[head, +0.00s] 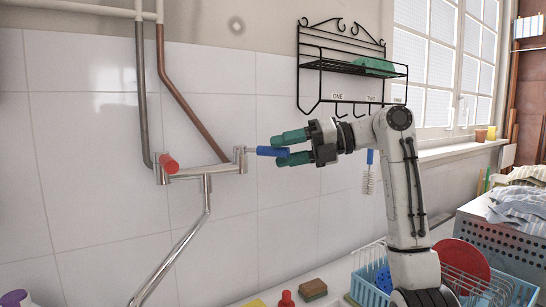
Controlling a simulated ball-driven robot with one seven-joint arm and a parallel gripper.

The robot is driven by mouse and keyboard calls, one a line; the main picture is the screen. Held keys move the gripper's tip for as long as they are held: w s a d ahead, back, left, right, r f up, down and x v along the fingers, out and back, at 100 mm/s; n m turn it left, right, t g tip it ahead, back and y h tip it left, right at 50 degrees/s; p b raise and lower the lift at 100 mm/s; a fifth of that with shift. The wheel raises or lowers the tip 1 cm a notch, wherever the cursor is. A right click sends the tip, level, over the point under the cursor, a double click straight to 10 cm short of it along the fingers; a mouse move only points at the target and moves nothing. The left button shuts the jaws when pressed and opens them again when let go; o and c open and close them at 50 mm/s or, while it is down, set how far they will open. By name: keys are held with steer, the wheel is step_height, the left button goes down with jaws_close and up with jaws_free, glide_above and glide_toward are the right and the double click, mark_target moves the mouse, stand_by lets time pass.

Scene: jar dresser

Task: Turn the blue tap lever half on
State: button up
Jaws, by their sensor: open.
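The blue tap lever (272,151) sticks out to the right from the right end of the wall-mounted metal mixer tap (205,172). It looks roughly level. My gripper (280,148) is open, with its green-tipped fingers above and below the outer end of the lever. I cannot tell whether either finger touches it. The red tap handle (169,163) is at the left end of the mixer. The spout slants down to the lower left.
A black wire rack (352,65) with hooks hangs on the tiled wall above my gripper. A blue-handled brush (367,175) hangs below it. A dish rack (475,290) with a red plate (461,259) stands at lower right. Sponges (313,289) lie below.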

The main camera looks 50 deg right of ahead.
steer(key=b+v, duration=0.1)
steer(key=v, duration=0.6)
steer(key=shift+d, duration=0.15)
steer(key=shift+s, duration=0.1)
